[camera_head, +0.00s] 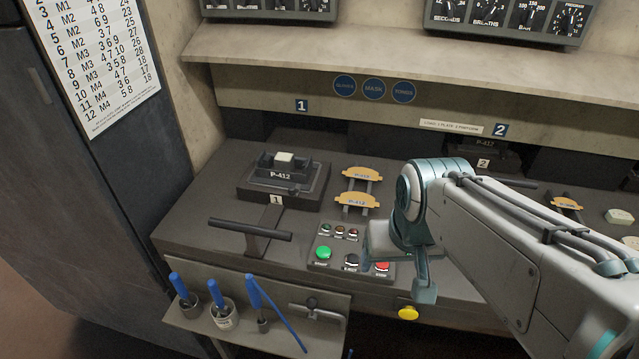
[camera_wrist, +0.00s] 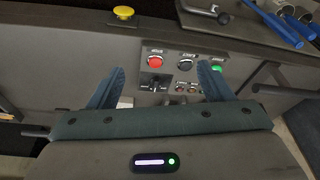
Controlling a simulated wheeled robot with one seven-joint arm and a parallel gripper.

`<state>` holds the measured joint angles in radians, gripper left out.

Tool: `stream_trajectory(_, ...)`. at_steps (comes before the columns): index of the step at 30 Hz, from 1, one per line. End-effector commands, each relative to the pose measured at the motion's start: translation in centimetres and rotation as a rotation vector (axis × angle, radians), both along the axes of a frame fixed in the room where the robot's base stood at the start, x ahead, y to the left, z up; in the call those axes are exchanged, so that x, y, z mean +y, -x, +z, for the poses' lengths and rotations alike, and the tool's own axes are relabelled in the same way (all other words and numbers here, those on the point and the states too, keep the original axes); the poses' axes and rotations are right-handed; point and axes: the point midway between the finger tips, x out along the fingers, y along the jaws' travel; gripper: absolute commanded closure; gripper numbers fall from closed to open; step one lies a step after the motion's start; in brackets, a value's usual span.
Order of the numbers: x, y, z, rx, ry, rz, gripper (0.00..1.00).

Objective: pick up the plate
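I cannot tell for sure which object is the plate. A small cream block (camera_head: 284,158) sits on top of the dark P-412 fixture (camera_head: 283,190) at station 1. A pale rounded piece (camera_head: 620,217) lies on the bench at the far right. My gripper (camera_head: 398,262) hangs over the front of the bench, by the button panel and apart from both pale pieces. The wrist view shows its two blue-grey fingers (camera_wrist: 160,88) spread wide with nothing held between them. A small pale patch (camera_wrist: 125,102) shows beside the left finger, too little to identify.
Yellow-orange P-412 shoes (camera_head: 357,200) lie on a rack right of the fixture. A black lever handle (camera_head: 250,229) stands in front of it. The button panel (camera_head: 338,245) is below. A front shelf (camera_head: 190,318) holds blue-handled tools. An overhanging ledge (camera_head: 400,75) runs above.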

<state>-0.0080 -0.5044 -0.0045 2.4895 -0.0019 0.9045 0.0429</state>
Motion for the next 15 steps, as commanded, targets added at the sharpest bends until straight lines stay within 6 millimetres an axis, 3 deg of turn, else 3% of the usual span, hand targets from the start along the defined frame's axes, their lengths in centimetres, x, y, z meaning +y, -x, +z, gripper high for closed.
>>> stream_trajectory(5, -0.3, -3.8, 2.1, 0.043, -0.061, -0.224, 0.27)
stream_trajectory(9, -0.2, -8.6, 4.0, 0.093, -0.117, -0.519, 0.27)
stream_trajectory(15, 0.2, -15.8, 5.4, 0.148, -0.154, -0.969, 0.27)
